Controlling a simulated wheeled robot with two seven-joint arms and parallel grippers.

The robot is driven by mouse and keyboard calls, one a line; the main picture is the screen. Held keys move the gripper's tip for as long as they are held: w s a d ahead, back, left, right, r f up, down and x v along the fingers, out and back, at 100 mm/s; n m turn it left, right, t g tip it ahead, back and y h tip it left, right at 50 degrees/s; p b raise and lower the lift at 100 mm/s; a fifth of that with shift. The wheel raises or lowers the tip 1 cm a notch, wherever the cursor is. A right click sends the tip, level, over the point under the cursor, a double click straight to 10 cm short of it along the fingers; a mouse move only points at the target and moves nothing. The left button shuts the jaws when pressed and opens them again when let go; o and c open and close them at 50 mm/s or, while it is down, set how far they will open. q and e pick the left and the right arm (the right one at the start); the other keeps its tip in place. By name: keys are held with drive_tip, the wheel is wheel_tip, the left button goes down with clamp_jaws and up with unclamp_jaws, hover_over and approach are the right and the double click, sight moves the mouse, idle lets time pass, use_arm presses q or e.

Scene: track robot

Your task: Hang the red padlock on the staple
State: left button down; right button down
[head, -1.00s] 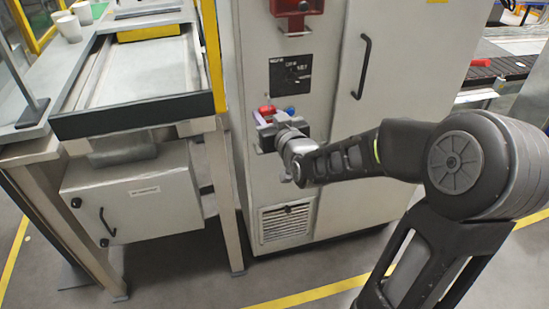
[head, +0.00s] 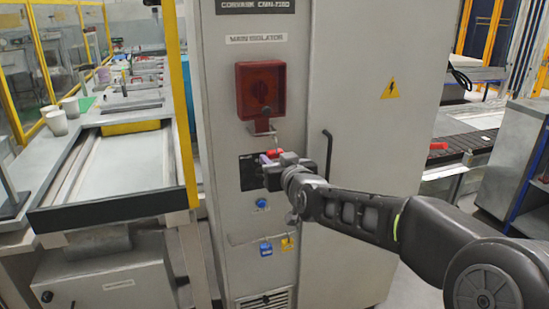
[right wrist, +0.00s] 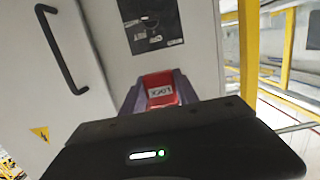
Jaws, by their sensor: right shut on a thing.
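The red padlock (right wrist: 160,90) is held between the purple finger pads of my right gripper (right wrist: 158,97), with its pale label facing the wrist camera. In the head view only a bit of the padlock (head: 287,157) shows above my right gripper (head: 272,161). The shackle is hard to make out. The staple (head: 262,132) juts from the cabinet just under the red isolator box (head: 263,92). My gripper is a little below the staple, in front of the black plate (head: 248,172), and the padlock looks apart from the staple. My left gripper is not in view.
The grey cabinet (head: 350,100) has a door handle (head: 327,150) right of my gripper. A conveyor bench (head: 110,170) stands at left.

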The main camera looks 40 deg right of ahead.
sight(269, 152)
drive_tip(key=shift+w, duration=0.2)
drive_tip(key=shift+r+p+x, duration=0.15)
drive_tip(key=shift+p+x, duration=0.35)
drive_tip(key=shift+x, duration=0.55)
drive_tip(key=shift+r+p+x, duration=0.15)
drive_tip(key=shift+p+x, duration=0.3)
drive_tip(key=shift+x, duration=0.6)
drive_tip(key=shift+r+p+x, duration=0.2)
drive_tip(key=shift+p+x, duration=0.4)
drive_tip(key=shift+x, duration=0.5)
drive_tip(key=shift+r+p+x, duration=0.25)
drive_tip(key=shift+p+x, duration=0.3)
drive_tip(key=shift+x, duration=0.55)
drive_tip(key=shift+d+f+b, duration=0.1)
drive_tip(key=shift+f+b, duration=0.8)
drive_tip(key=shift+b, duration=0.2)
drive_tip(key=c, duration=0.9)
unclamp_jaws()
drive_tip(key=shift+o, duration=0.2)
drive_tip(key=shift+s, duration=0.1)
